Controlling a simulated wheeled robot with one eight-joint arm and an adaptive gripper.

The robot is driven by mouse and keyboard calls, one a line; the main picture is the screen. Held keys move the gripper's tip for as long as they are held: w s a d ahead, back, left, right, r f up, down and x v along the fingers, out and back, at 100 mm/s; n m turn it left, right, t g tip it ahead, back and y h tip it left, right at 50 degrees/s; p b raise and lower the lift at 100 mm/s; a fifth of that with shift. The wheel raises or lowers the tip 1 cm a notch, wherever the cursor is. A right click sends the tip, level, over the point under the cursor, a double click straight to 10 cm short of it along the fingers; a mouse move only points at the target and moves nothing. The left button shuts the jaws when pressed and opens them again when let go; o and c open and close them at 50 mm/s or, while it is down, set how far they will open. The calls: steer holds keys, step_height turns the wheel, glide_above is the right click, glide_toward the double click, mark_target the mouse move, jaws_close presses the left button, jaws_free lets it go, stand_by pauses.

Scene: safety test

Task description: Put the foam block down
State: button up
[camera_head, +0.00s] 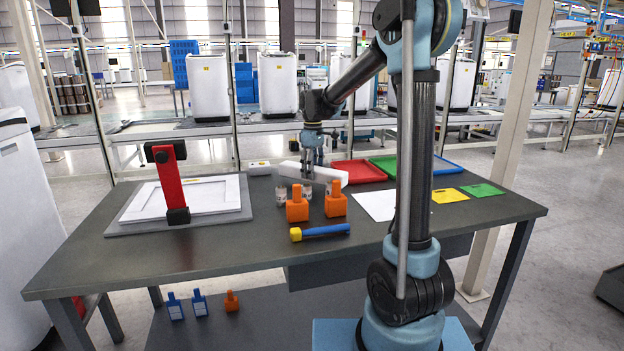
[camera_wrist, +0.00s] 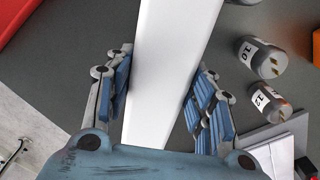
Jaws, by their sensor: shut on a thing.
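The foam block is a long white bar (camera_head: 328,174) over the back middle of the dark table. In the wrist view the foam block (camera_wrist: 172,60) runs up the picture between my fingers. My gripper (camera_head: 313,163) points down onto it, and its blue-padded fingers (camera_wrist: 163,95) lie along both sides of the block. The gripper is shut on the block. The head view does not clearly show whether the block's underside touches the table or hangs just above it.
Small numbered jars (camera_wrist: 258,58) stand right beside the block in the wrist view. A red tray (camera_head: 358,173) is close at right. A red clamp (camera_head: 171,182) stands on a white panel at left. The front left table is clear.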

steer(key=shift+f, duration=1.45)
steer(key=o, duration=0.8)
